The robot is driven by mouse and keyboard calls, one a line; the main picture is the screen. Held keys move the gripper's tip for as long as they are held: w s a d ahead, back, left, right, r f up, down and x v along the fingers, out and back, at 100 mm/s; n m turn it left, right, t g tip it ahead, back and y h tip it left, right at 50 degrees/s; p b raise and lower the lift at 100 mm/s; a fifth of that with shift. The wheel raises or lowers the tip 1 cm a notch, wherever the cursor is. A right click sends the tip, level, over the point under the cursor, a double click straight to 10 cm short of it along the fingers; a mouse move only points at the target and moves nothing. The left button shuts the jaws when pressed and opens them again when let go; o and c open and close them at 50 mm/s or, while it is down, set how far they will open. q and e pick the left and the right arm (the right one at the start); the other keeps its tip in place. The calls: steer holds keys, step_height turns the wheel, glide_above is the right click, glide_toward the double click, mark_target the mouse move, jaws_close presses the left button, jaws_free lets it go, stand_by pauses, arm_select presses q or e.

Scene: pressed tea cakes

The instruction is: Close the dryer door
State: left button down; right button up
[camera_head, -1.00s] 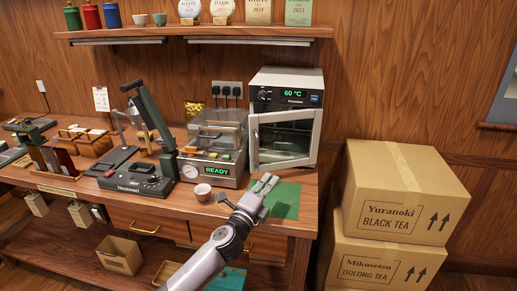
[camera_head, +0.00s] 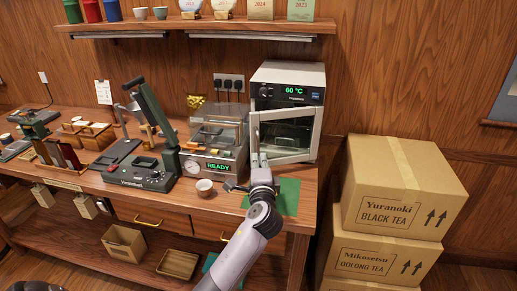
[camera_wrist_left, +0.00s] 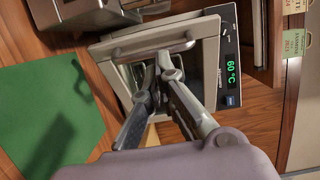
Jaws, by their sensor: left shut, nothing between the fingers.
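The dryer (camera_head: 288,75) is a white and dark box with a green 60 °C display, standing at the right end of the bench. Its white-framed glass door (camera_head: 290,156) stands ajar, its left edge out from the body. In the left wrist view the door's pale handle (camera_wrist_left: 150,45) crosses in front of the door. My left gripper (camera_head: 259,160) is at the lower left of the door, fingers shut and empty. In the wrist view the fingertips (camera_wrist_left: 163,62) are close to the handle; I cannot tell whether they touch. My right gripper is not in view.
A green mat (camera_head: 287,198) lies below the dryer. The machine showing READY (camera_head: 217,166) stands close to the left, with a small cup (camera_head: 204,188) in front. Stacked cartons (camera_head: 400,190) stand on the right, beyond the bench end.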

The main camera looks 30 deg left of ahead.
mark_target(258, 146)
arm_select(q)
steer(key=x, duration=0.4)
steer(key=shift+p, duration=0.4)
steer(key=shift+w+a, duration=0.3)
steer(key=shift+w, duration=0.15)
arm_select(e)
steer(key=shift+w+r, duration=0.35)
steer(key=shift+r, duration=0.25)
